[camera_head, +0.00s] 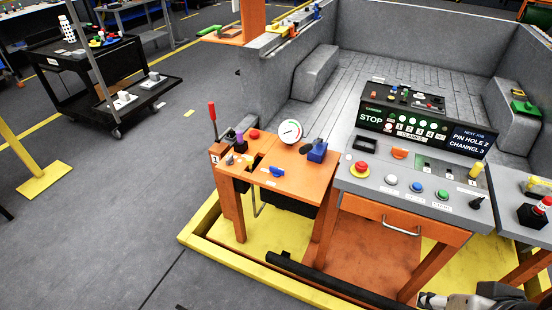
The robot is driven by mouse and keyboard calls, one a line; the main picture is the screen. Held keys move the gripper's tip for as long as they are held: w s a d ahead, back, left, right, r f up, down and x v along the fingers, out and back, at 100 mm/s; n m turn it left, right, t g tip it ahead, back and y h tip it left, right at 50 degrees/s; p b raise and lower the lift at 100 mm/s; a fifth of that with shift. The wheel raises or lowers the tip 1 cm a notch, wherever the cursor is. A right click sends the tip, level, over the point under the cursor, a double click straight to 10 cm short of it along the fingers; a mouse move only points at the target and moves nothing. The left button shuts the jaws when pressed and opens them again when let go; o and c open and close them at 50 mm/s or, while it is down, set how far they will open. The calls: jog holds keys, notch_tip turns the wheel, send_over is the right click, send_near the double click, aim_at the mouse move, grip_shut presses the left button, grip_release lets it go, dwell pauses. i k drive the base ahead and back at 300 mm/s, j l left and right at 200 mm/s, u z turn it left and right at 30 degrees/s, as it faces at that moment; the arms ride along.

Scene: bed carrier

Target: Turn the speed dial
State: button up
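The grey control console (350,183) stands at right of centre on orange legs. I cannot tell for sure which control is the speed dial, as the labels are too small to read. A round white gauge (290,131) stands on the orange side table to the left. My gripper (490,297) is partly visible at the bottom right edge, low and apart from the console; its fingertips are not clear.
The orange side table (300,183) carries a red-handled lever (212,113), a blue block (317,151) and small knobs. A yellow frame (235,263) edges the base below. A black bar (335,283) lies in front. A black cart (95,75) stands far left; grey floor lies between.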

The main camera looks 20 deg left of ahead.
aim_at(229, 161)
jog(key=u, duration=1.45)
jog(key=i+u, duration=0.15)
jog(key=i, duration=0.4)
jog(key=i+l+u, duration=0.15)
jog(key=i, duration=0.35)
jog(key=i+l+u, duration=0.15)
jog(key=i, duration=0.4)
jog(key=l, duration=0.1)
